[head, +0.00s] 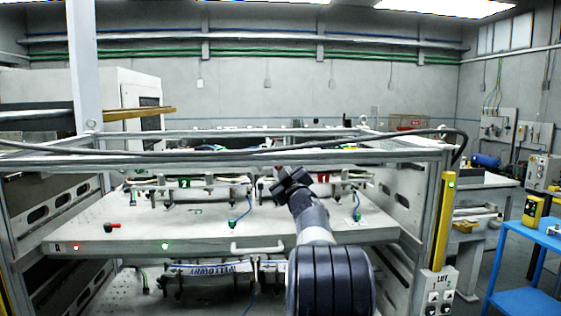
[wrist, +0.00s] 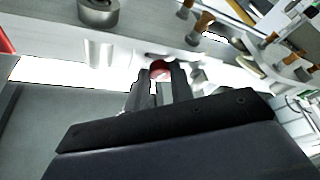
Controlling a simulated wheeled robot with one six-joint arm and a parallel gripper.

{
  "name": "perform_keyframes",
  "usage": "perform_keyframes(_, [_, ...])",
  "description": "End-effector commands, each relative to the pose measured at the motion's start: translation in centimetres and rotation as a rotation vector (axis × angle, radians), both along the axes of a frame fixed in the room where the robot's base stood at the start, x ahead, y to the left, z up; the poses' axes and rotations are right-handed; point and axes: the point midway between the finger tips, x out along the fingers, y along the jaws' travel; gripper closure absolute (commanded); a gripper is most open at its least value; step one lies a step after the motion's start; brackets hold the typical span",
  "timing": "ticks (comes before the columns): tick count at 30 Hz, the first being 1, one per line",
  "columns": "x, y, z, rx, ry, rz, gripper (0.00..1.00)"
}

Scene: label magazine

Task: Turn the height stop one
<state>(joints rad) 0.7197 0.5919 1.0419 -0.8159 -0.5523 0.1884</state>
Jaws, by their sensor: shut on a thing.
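My gripper (head: 282,178) is over the back of the pale deck, just left of the red number 1 plate (head: 322,178). In the wrist view its two dark fingers (wrist: 161,82) are shut on a small red knob (wrist: 160,68), which shows between the tips. This round knob appears to be the height stop; its base and any scale are hidden by the fingers. In the head view my gripper and wrist cover most of it.
A frame rail (head: 230,157) runs across above the deck. A green number 2 plate (head: 185,184) marks the unit to the left. The deck's left middle is mostly clear.

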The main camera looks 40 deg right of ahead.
Motion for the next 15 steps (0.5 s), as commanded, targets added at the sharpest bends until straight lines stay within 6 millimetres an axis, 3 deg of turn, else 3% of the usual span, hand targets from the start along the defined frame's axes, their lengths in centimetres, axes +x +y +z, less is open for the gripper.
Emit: perform_keyframes(15, [-0.17,-0.26,0.74,-0.371,0.227,0.0,1.0])
